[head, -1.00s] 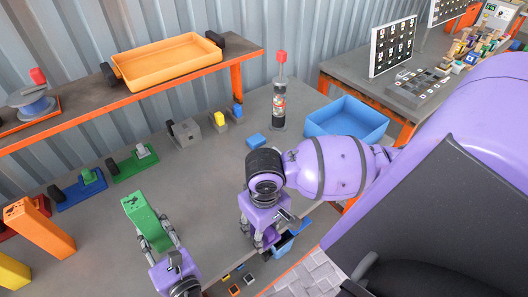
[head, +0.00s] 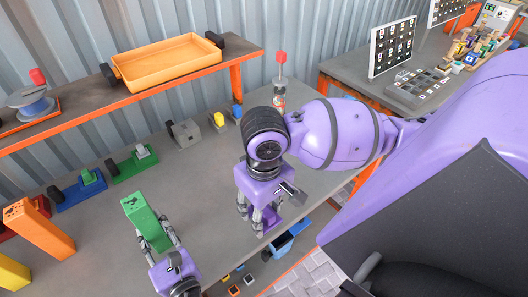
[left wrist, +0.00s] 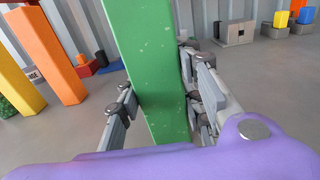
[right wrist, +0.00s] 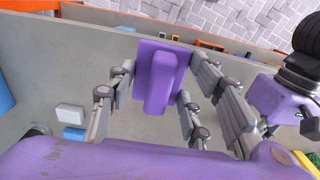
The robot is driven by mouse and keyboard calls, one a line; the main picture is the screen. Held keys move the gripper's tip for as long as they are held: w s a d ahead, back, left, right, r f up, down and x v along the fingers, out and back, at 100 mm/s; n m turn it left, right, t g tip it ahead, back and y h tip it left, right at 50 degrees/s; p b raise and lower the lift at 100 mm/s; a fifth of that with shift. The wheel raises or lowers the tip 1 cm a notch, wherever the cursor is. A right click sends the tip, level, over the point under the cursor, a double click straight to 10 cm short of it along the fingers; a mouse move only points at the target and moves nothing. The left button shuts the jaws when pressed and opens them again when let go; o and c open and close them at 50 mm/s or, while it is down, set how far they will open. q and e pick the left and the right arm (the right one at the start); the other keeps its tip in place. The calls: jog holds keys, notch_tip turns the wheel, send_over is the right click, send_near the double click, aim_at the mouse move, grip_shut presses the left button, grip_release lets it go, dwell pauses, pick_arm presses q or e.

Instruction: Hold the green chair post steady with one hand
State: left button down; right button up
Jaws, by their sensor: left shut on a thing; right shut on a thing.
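The green chair post (head: 146,222) stands upright on the bench at the front left. My left gripper (head: 158,244) is shut on it, with fingers on both sides. In the left wrist view the post (left wrist: 150,65) runs up between the fingers, and its top is out of frame. My right gripper (head: 260,218) is to the right of the post, over the bench's front edge. It is shut on a purple block (right wrist: 158,75), which has a raised middle rib. The right gripper's fingers partly hide this block in the head view.
Orange (head: 38,228) and yellow (head: 12,273) posts stand left of the green one. Blue (head: 80,190) and green (head: 133,165) parts lie behind. An orange tray (head: 168,62) sits on the raised shelf. A bottle (head: 280,85) stands behind my right arm. Bench between the grippers is clear.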

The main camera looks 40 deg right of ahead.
jog(key=shift+w+r, duration=0.15)
jog(key=shift+w, duration=0.1)
jog(key=shift+c, duration=0.2)
jog(key=w+a+r+n, duration=0.1)
jog(key=w+a+r, duration=0.8)
jog(key=w, duration=0.1)
notch_tip(320, 180, up, 9)
jog(key=m, duration=0.1)
send_over(142, 198)
jog(key=shift+f, duration=2.5)
notch_tip(142, 198, down, 2)
jog(key=shift+a+f, duration=0.15)
jog(key=shift+a, duration=0.8)
jog(key=shift+c, duration=0.5)
jog(key=shift+d, duration=0.95)
notch_tip(142, 198, up, 8)
